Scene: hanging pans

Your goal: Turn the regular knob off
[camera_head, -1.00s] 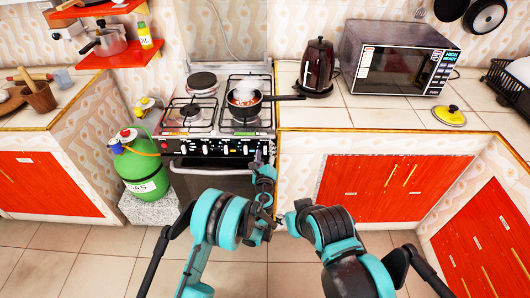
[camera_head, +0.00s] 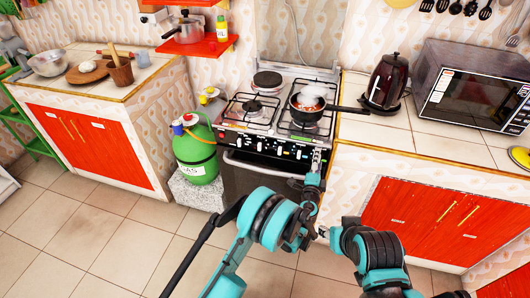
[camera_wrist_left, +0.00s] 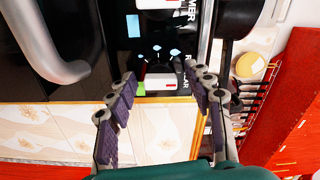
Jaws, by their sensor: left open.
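The regular knob (camera_wrist_left: 160,80) is a pale knob on the stove's black front panel in the left wrist view, beside a partly hidden "REGULAR" label. My left gripper (camera_wrist_left: 163,76) is open, with one finger on each side of the knob; I cannot tell if they touch it. In the head view my left gripper (camera_head: 317,164) is at the right end of the stove's knob row (camera_head: 265,146) and hides the knob there. My right arm (camera_head: 370,250) is folded in front of the right cabinets; its jaws are too unclear to judge.
A steaming pan (camera_head: 308,106) sits on the stove's right front burner, its handle reaching over the counter. The oven handle (camera_head: 258,165) runs below the knobs. A green gas cylinder (camera_head: 195,152) stands left of the stove. A kettle (camera_head: 386,80) and microwave (camera_head: 478,88) are on the right counter.

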